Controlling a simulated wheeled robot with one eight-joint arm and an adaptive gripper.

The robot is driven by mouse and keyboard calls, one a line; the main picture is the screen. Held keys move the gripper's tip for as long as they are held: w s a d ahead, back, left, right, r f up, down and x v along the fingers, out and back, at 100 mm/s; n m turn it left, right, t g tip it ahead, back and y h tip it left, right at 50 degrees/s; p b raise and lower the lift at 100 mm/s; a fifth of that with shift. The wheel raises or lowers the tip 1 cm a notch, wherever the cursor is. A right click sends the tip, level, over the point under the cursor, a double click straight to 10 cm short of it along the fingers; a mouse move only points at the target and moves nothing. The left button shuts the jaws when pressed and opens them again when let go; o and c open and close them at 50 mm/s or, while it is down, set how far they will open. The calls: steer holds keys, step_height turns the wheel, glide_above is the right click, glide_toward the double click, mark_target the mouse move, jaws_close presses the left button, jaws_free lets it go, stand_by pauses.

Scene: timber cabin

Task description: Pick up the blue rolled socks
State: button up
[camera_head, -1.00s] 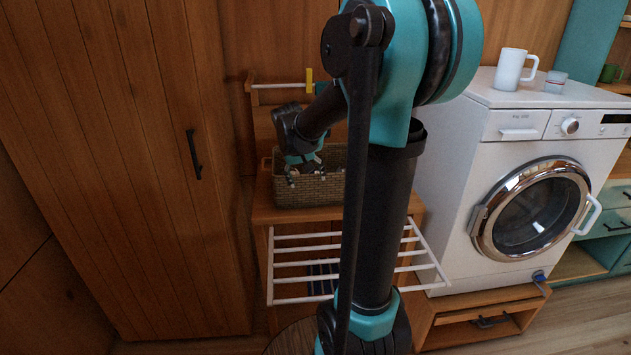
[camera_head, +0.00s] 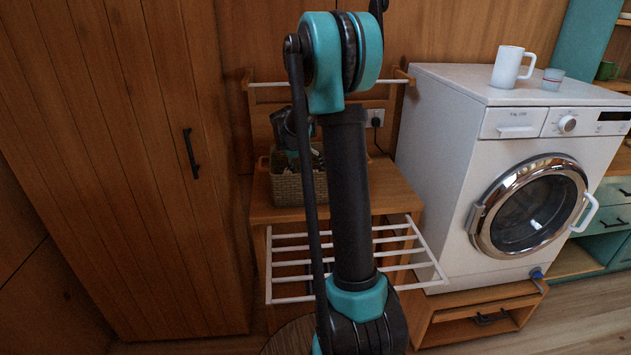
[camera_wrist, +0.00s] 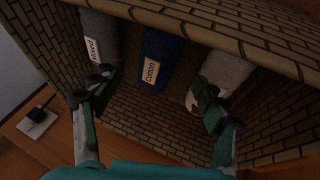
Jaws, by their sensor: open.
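The blue rolled socks (camera_wrist: 163,48) lie in the wicker basket (camera_wrist: 155,115), with a pale label reading "Cotton". In the wrist view they are at the top middle, between a grey roll labelled "Mixed" (camera_wrist: 99,32) and a light grey roll (camera_wrist: 222,72). My gripper (camera_wrist: 155,95) is open and empty. Its fingers reach into the basket, on either side of the picture, with the blue socks beyond and between them. In the head view the basket (camera_head: 300,188) is on the wooden stand, and my arm hides part of it.
The wooden stand (camera_head: 385,185) has white drying bars (camera_head: 410,255) on its front. A white washing machine (camera_head: 450,130) stands to the right, with a white mug (camera_head: 508,67) and a small cup (camera_head: 553,79) on top. A tall wooden cupboard (camera_head: 130,150) is at the left.

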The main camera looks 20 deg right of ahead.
steer(key=shift+x, duration=3.55)
steer(key=shift+d+r, duration=0.1)
steer(key=shift+d, duration=0.05)
steer(key=c, duration=1.3)
steer(key=shift+r, duration=0.1)
